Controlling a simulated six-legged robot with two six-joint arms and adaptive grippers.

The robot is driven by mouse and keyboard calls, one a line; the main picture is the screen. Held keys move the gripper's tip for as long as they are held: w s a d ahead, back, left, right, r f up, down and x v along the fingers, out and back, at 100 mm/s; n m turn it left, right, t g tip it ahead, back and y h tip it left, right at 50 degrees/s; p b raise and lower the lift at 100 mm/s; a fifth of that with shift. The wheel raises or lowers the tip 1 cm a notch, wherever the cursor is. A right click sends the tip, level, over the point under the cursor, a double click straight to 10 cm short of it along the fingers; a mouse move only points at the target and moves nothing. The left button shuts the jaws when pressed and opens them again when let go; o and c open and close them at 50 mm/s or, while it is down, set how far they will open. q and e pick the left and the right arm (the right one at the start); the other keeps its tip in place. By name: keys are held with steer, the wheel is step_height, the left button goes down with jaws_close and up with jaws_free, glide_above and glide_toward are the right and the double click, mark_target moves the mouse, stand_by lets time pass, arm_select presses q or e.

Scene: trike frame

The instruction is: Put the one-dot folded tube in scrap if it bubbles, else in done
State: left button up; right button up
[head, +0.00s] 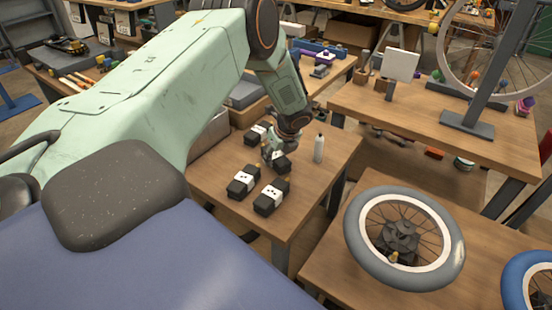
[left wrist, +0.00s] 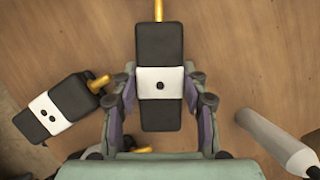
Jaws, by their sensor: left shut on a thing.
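The one-dot folded tube (left wrist: 159,85) is a black block with a white band, one black dot and a brass valve stem. It lies between the fingers of my left gripper (left wrist: 160,98), which is shut on its sides. In the head view my left gripper (head: 274,158) is over the small wooden table, and the one-dot tube (head: 284,163) shows partly beneath it. I cannot tell whether the tube touches the table. A two-dot folded tube (left wrist: 57,109) lies to its left in the left wrist view. My right gripper is not in view. No scrap or done container is identifiable.
Other folded tubes (head: 243,182) (head: 271,196) (head: 257,134) lie on the small table (head: 222,203). A white bottle (head: 319,149) stands close to the right of my gripper. A grey-tyred wheel (head: 404,240) lies on a nearby table at right.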

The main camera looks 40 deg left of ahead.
mark_target(276, 154)
arm_select(q)
steer(key=shift+a, duration=0.1)
steer(key=shift+c, duration=2.7)
step_height(276, 154, up, 9)
steer(key=shift+p, duration=0.8)
steer(key=shift+r, duration=0.5)
steer(key=shift+s, duration=0.1)
